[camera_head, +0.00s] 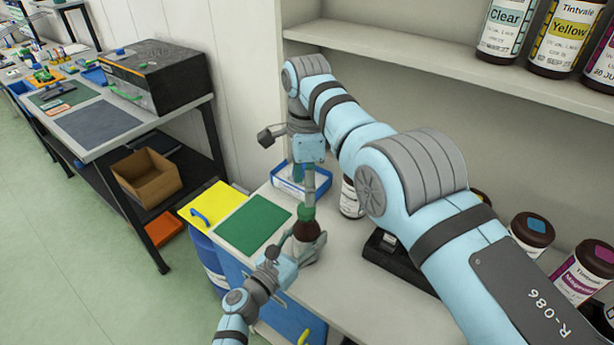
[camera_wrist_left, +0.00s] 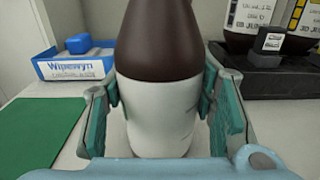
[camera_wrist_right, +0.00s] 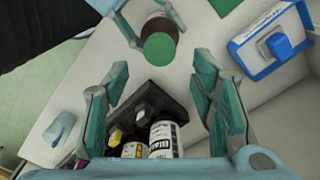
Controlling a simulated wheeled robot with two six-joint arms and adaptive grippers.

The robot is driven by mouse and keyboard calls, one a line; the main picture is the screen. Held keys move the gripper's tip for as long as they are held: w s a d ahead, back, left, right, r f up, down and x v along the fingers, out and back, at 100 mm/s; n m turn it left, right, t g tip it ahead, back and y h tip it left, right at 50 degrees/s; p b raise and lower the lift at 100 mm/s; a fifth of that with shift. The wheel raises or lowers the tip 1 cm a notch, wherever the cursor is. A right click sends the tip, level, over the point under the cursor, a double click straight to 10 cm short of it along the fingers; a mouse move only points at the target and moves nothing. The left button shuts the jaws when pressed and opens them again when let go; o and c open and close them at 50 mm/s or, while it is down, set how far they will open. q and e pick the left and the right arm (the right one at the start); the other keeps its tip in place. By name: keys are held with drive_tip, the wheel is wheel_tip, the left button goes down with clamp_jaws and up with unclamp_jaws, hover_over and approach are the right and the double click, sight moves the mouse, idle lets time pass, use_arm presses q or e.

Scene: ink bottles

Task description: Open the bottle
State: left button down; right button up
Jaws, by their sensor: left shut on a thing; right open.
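The brown bottle (camera_head: 307,230) has a green cap (camera_head: 306,213) and a pale lower part (camera_wrist_left: 160,115). It stands upright over the counter's left part. My left gripper (camera_head: 303,248) is shut around the bottle's body, a finger on each side in the left wrist view. Whether its base touches the counter is hidden. My right gripper (camera_head: 308,188) points down from above, close over the cap. In the right wrist view its fingers (camera_wrist_right: 160,92) are spread and empty. The cap (camera_wrist_right: 158,49) shows there beyond the fingertips, not between them.
A blue-and-white wipes box (camera_wrist_left: 75,66) stands behind the bottle. A black stand (camera_head: 385,250) with bottles is to the right. A green mat (camera_head: 254,223) lies left. More bottles stand at right and on the shelf (camera_head: 400,47) above. My right arm covers part of the counter.

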sight(306, 211)
wheel_tip(306, 211, down, 6)
drive_tip(key=shift+f, duration=0.15)
clamp_jaws()
drive_tip(key=n, duration=0.8)
drive_tip(key=shift+w, duration=0.1)
drive_tip(key=n, duration=2.8)
drive_tip(key=shift+n, duration=0.3)
drive_tip(key=n, duration=0.4)
drive_tip(key=shift+r, duration=0.2)
drive_tip(key=n, duration=0.4)
drive_tip(key=shift+n, duration=0.4)
drive_tip(key=n, duration=0.8)
drive_tip(key=shift+n, duration=0.3)
